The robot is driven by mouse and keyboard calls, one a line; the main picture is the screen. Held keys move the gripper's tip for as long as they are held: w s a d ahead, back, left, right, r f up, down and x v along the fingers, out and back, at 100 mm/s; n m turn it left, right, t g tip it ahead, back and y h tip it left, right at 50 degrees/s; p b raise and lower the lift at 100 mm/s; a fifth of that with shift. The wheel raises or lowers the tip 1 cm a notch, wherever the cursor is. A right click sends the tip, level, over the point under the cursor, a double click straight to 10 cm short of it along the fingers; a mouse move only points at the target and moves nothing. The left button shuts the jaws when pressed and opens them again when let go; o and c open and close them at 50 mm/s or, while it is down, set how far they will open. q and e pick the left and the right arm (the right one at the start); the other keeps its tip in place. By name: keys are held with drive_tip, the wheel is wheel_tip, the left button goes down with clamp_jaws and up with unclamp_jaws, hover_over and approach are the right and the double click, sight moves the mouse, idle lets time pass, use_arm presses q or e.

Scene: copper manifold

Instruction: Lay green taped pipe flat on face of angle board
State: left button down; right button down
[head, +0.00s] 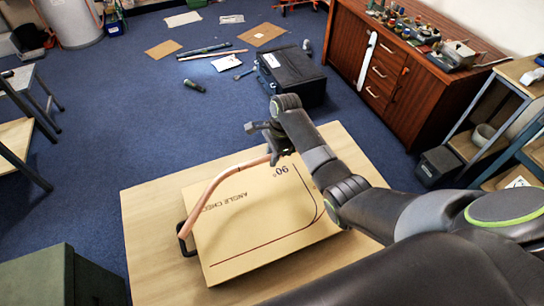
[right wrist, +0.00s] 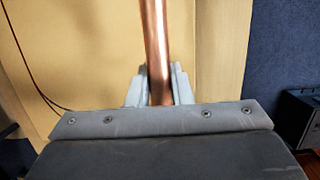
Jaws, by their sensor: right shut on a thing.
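The angle board (head: 245,225) is a tan panel marked "ANGLE CHECK" and "90°" with a dark curved line, lying on the wooden table. A bent copper pipe (head: 219,177) runs from my right gripper (head: 274,152) in a curve over the board's upper left, down to near its left edge. I cannot tell whether the pipe touches the board; no green tape is visible on it. In the right wrist view the gripper (right wrist: 158,92) is shut on the pipe (right wrist: 157,45), which stands between its two fingers. My left gripper is not in view.
A black handle (head: 181,240) sticks out at the board's left edge. The wooden table (head: 148,225) is bare around the board. A black case (head: 290,72) stands on the blue floor behind it, and a green box (head: 50,277) is at lower left.

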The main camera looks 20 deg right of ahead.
sight(272, 171)
drive_tip(key=shift+d+b+x, duration=0.15)
drive_tip(key=shift+b+x, duration=0.6)
drive_tip(key=shift+b, duration=0.15)
drive_tip(key=shift+d+b+x, duration=0.15)
drive_tip(key=shift+b+x, duration=0.6)
drive_tip(key=shift+b, duration=0.15)
drive_tip(key=shift+f, duration=0.75)
drive_tip(key=c, duration=1.2)
unclamp_jaws()
drive_tip(key=shift+o, duration=0.2)
drive_tip(key=shift+o, duration=1.3)
